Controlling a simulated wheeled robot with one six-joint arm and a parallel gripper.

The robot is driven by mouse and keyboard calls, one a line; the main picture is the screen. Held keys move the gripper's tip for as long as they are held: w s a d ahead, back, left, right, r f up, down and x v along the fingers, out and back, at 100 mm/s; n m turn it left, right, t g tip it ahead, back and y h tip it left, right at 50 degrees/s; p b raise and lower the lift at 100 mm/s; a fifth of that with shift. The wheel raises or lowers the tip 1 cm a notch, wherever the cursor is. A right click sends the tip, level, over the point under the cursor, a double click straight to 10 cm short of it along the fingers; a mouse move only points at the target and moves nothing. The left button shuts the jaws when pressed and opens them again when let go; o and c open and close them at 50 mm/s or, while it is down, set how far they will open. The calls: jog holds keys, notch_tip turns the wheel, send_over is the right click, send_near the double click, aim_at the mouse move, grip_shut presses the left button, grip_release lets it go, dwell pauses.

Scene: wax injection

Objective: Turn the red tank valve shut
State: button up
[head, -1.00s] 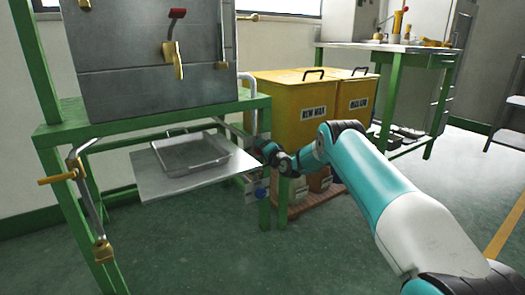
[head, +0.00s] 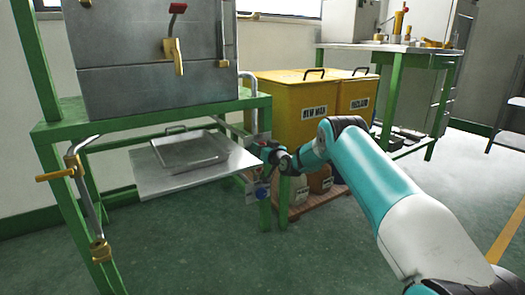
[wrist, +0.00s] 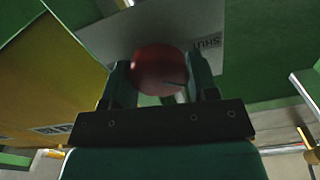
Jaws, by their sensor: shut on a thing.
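The red tank valve (wrist: 159,69) shows in the wrist view as a round red handle between the two fingers of my gripper (wrist: 160,84). My gripper is shut on it, one finger on each side. A grey plate with the word SHUT (wrist: 208,41) lies just behind the valve. In the head view my gripper (head: 262,168) is at the green stand's right leg, beside the grey shelf. There the valve is mostly hidden by my gripper and wrist, so I cannot tell how far it is turned.
The grey tank (head: 140,85) stands on the green stand (head: 150,118), with a metal tray (head: 190,150) on the shelf below. Yellow bins (head: 290,105) stand close behind my wrist. The green floor (head: 190,245) in front is clear.

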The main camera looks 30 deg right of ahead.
jog(key=n+b, duration=0.2)
jog(key=n, duration=0.4)
jog(key=shift+a+f+n, duration=0.1)
jog(key=shift+n, duration=0.3)
dwell(0.4)
jog(key=o, duration=0.9)
jog(key=shift+o, duration=0.2)
jog(key=s+p, duration=0.3)
jog(key=s, duration=1.4)
jog(key=shift+s+d+p, duration=0.25)
jog(key=shift+d+p, duration=0.05)
jog(key=shift+p, duration=0.05)
